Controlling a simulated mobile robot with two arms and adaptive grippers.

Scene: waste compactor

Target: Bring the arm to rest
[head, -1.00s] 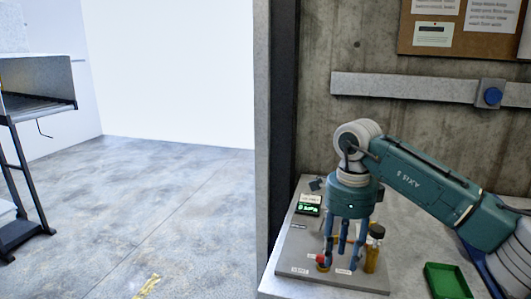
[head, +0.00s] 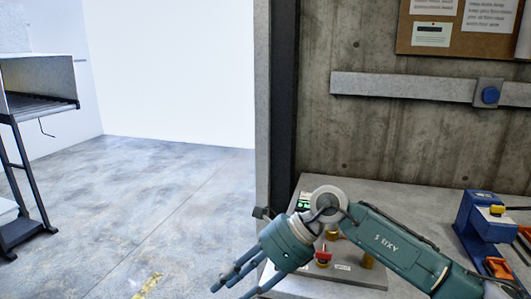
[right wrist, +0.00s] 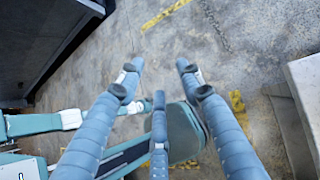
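My right arm comes in from the right in the head view, bent at the elbow. Its teal right gripper (head: 230,282) hangs low to the left, past the near left edge of the bench, pointing down over the floor. In the right wrist view the gripper (right wrist: 160,75) has its three blue fingers spread, with only bare floor between them. It is open and empty. My left gripper is in neither view.
The concrete bench (head: 400,195) carries a panel with a red-topped fitting (head: 323,256), a small green display (head: 304,202) and an amber item (head: 367,261), partly hidden by my arm. A blue device (head: 482,218) stands at right. A rack (head: 38,95) stands far left; floor between is clear.

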